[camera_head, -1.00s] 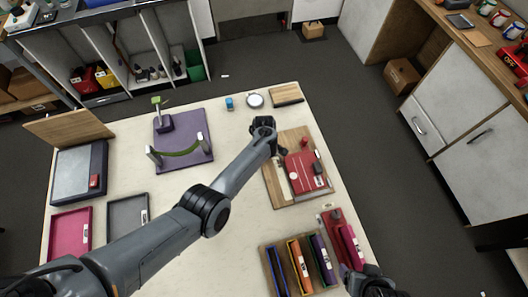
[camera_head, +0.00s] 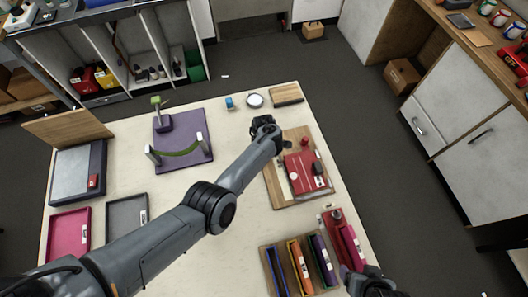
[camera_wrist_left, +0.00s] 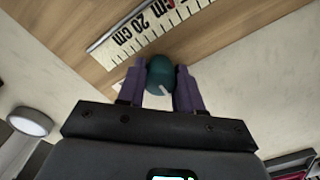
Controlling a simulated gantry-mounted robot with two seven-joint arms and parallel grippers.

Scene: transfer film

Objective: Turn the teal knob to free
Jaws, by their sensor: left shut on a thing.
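The teal knob (camera_wrist_left: 160,74) sits between the two purple fingers of my left gripper (camera_wrist_left: 160,88) in the left wrist view. The fingers are shut on its sides. A short white mark shows on the knob's near side. A wooden board with a printed centimetre ruler (camera_wrist_left: 150,30) lies just beyond it. In the head view my left gripper (camera_head: 265,126) is at the far left corner of the wooden board (camera_head: 283,200), and the knob is hidden there. My right gripper (camera_head: 352,274) is at the bottom edge, partly cut off; its jaw state is unclear.
A red plate (camera_head: 305,173) with small parts lies on the board. A round white dish (camera_head: 254,100) and a small blue item (camera_head: 229,103) stand beyond my left gripper. A purple mat (camera_head: 183,157) lies left. Colored folders (camera_head: 299,268) stand in front.

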